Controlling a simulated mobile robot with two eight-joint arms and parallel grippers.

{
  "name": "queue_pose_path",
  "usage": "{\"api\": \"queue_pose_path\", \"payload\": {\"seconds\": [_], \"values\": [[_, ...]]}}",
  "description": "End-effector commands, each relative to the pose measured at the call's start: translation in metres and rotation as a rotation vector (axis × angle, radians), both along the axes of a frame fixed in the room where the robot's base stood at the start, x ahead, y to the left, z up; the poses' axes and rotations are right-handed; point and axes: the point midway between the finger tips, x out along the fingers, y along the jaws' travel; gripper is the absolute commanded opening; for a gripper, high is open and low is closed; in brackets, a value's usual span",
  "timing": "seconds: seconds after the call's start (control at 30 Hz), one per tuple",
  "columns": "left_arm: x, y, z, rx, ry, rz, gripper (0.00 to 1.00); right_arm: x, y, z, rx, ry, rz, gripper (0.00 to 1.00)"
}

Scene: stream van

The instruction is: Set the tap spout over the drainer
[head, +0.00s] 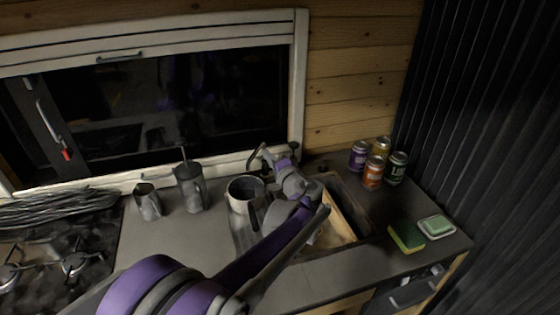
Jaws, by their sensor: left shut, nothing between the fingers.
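My left arm reaches in from the bottom over the counter. Its gripper (268,157) is at the back of the counter, beside the window's lower right corner, shut and empty. A thin curved dark piece at the gripper's tip looks like the tap spout (256,155); I cannot tell whether they touch. The tap's base is hidden behind my wrist. The sink (358,203) lies to the right of the arm, partly covered by it. The grey drainer (240,236) appears to lie left of the sink, with a pot (241,190) at its back. My right gripper is not in view.
Several cans (374,171) stand right of the sink, with a sponge (406,237) and soap dish (437,227) in front. A gas hob (70,255) and coiled cable (55,207) are at left.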

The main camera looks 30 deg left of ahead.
Motion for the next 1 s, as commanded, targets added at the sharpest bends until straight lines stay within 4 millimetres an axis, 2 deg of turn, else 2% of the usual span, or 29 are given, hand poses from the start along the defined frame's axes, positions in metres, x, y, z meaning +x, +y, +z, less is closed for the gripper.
{"api": "queue_pose_path", "payload": {"seconds": [0.2,0.57,0.77,1.0], "values": [[-0.004,0.015,-0.003,0.000,0.000,0.000,0.00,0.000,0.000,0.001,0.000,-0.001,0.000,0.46],[-0.005,0.017,-0.003,0.000,0.000,0.000,0.00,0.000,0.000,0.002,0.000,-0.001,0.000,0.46],[-0.015,0.033,-0.002,0.000,0.000,0.001,0.00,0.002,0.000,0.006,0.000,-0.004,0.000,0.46],[-0.015,0.033,-0.003,0.000,0.001,0.000,0.00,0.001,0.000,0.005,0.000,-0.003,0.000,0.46]]}}
